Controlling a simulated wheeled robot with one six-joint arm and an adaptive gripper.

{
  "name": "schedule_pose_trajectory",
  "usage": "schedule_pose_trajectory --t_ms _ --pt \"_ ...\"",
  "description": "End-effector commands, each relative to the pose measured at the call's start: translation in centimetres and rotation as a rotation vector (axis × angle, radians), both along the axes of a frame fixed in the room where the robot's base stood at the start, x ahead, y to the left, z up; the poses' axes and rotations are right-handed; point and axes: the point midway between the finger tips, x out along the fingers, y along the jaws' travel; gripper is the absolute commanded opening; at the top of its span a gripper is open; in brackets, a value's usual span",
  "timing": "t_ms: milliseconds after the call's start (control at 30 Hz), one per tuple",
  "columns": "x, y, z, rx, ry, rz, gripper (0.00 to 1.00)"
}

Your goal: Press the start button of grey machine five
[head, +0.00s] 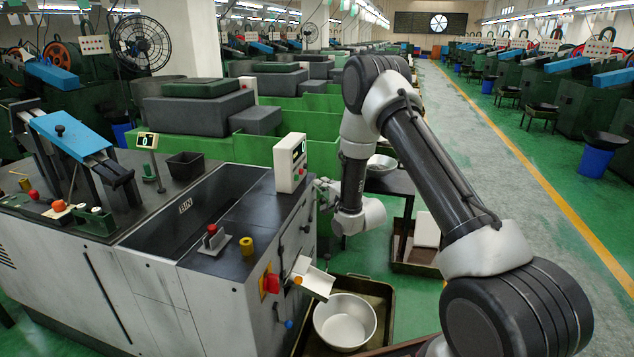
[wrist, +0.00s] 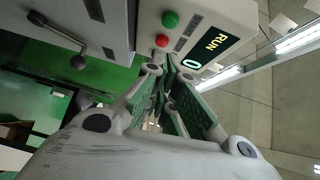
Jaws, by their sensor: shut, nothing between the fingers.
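A grey machine (head: 225,265) stands at the front left; I cannot read a machine number on it. A pale control box (head: 290,163) stands up on its right edge. In the wrist view the box (wrist: 215,12) carries a green button (wrist: 170,20), a red button (wrist: 162,41) and a lit display (wrist: 209,46) reading RUN and 0. My gripper (wrist: 163,66) is shut and empty, its fingertips close to the red button and farther from the green one. I cannot tell whether they touch the box. In the head view my gripper (head: 323,190) is beside the machine's right side, partly hidden.
A metal bowl (head: 345,320) sits in a dark tray below a white chute (head: 312,278). A red switch (head: 270,283) is on the machine's side. A lever (wrist: 60,35) shows in the wrist view. A clear aisle (head: 520,150) runs at the right.

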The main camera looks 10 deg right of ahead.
Motion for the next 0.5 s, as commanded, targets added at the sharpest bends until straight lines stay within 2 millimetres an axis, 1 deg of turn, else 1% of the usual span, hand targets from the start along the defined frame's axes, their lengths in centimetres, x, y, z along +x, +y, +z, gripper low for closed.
schedule_pose_trajectory --t_ms 33,200,300,500 --pt "-0.8 -0.3 0.0 0.0 0.002 -0.001 0.0" --pt "-3.4 -1.2 0.1 0.001 0.003 -0.002 0.0" --pt "-4.5 -1.5 0.1 0.0 0.002 -0.001 0.0" --pt "-5.4 -1.8 0.2 0.001 0.001 -0.001 0.0"
